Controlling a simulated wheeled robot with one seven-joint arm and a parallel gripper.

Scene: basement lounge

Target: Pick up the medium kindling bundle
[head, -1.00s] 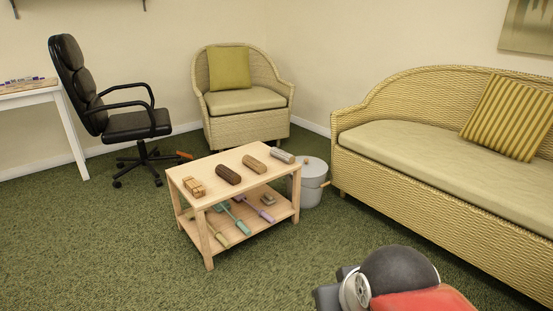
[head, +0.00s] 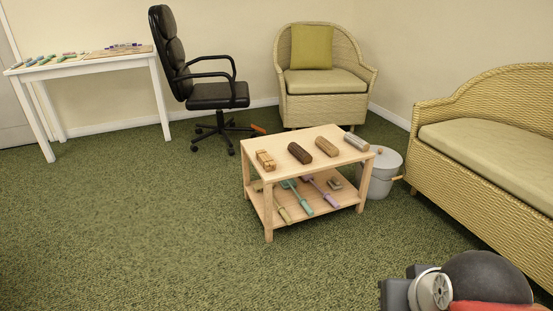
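A low two-tier wooden table (head: 292,144) stands right of the picture's middle. On its top, from left to right, are a pale banded wood bundle (head: 265,160), a dark brown log-like piece (head: 300,153), a lighter brown piece (head: 326,146) and a grey cylinder (head: 357,141). The pale one looks most like a kindling bundle; I cannot tell its size class. A small brownish block (head: 334,183) lies on the lower shelf. Part of my arm shows at the lower right; my gripper is not in view.
Long-handled tools (head: 306,200) lie on the lower shelf. A grey lidded bin (head: 384,172) stands right of the table, near the wicker sofa (head: 480,150). A black office chair (head: 217,95) and wicker armchair (head: 322,80) stand behind. Green carpet is clear in front and left.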

